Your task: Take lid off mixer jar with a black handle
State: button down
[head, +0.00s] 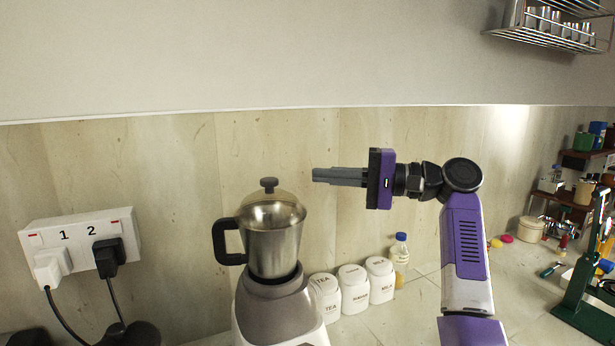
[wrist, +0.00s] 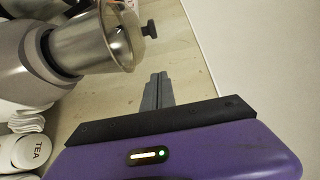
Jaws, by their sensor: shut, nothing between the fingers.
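The mixer jar (head: 276,247) is shiny metal with a black side handle (head: 227,242) on its left. It stands upright on a grey and white mixer base (head: 277,312). A clear domed lid (head: 272,197) with a black knob (head: 269,184) sits on the jar. In the wrist view the jar (wrist: 92,45) and the lid's knob (wrist: 150,29) show at the upper left. My gripper (head: 316,175) is shut and empty. It points left, to the right of the knob and slightly above its height, apart from the lid. In the wrist view its closed fingers (wrist: 157,90) show.
White canisters (head: 352,288) and a blue-capped bottle (head: 400,259) stand right of the mixer. A socket panel (head: 82,247) with plugs is on the wall at left. A wire rack (head: 553,27) hangs at upper right. The space above the jar is clear.

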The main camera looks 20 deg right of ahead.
aim_at(270, 198)
jog(key=w+a+p, duration=0.1)
jog(key=a, duration=0.1)
jog(key=a+p, duration=0.1)
jog(key=a, duration=0.2)
jog(key=w+a+p, duration=0.1)
jog(key=a, duration=0.2)
jog(key=shift+w, duration=0.35)
jog(key=shift+s+a, duration=0.2)
jog(key=shift+s, duration=0.4)
jog(key=shift+s, duration=0.1)
